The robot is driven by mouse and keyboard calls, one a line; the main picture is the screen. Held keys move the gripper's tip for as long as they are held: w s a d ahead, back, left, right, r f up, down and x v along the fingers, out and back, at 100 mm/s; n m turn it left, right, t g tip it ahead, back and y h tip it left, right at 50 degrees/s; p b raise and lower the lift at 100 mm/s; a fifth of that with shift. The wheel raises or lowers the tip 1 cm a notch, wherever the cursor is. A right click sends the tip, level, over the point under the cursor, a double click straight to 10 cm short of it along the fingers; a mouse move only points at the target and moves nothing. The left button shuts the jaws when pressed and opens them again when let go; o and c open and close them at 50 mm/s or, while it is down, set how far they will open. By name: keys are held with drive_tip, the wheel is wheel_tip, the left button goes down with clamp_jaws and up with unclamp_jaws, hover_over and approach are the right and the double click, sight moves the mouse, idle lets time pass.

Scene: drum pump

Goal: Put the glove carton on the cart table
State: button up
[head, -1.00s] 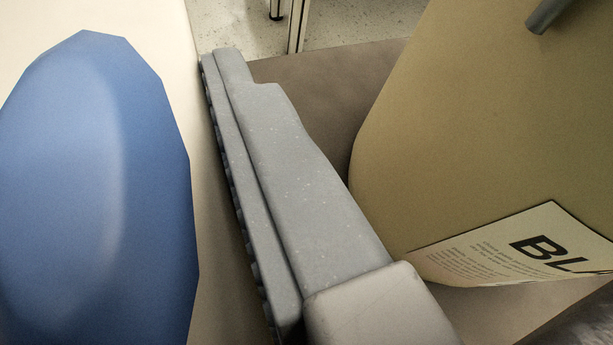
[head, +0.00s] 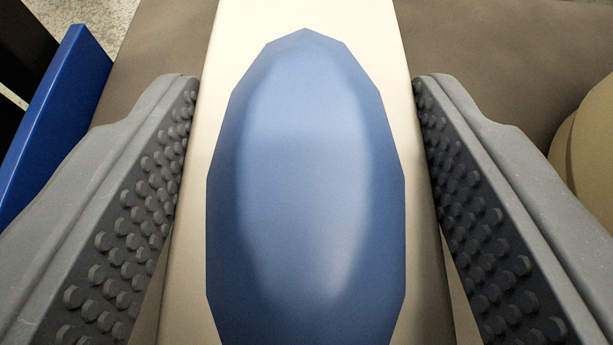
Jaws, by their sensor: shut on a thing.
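The glove carton (head: 425,300) is a cream box with a large blue oval on its upper face. It fills the middle of the head view and runs off the bottom edge. My gripper (head: 307,92) has one grey studded finger along each long side of the carton and is shut on it. A brown-grey surface (head: 490,50) shows behind and beside the carton. I cannot tell whether this surface is the cart table, or whether the carton rests on it.
A blue upright panel (head: 62,105) stands at the left, close to my left finger, with dark shapes beyond it. A rounded tan container (head: 590,150) is at the right edge, beyond my right finger. Speckled floor (head: 90,18) shows at the top left.

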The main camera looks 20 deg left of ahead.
drive_tip(key=o, duration=1.2)
drive_tip(key=shift+f, duration=0.1)
drive_tip(key=shift+s+d+r, duration=0.15)
drive_tip(key=shift+s+r, duration=0.1)
drive_tip(key=shift+s, duration=0.05)
drive_tip(key=p+v, duration=0.3)
drive_tip(key=v, duration=0.7)
drive_tip(key=shift+w, duration=0.1)
drive_tip(key=shift+v, duration=0.8)
drive_tip(key=shift+f, duration=0.15)
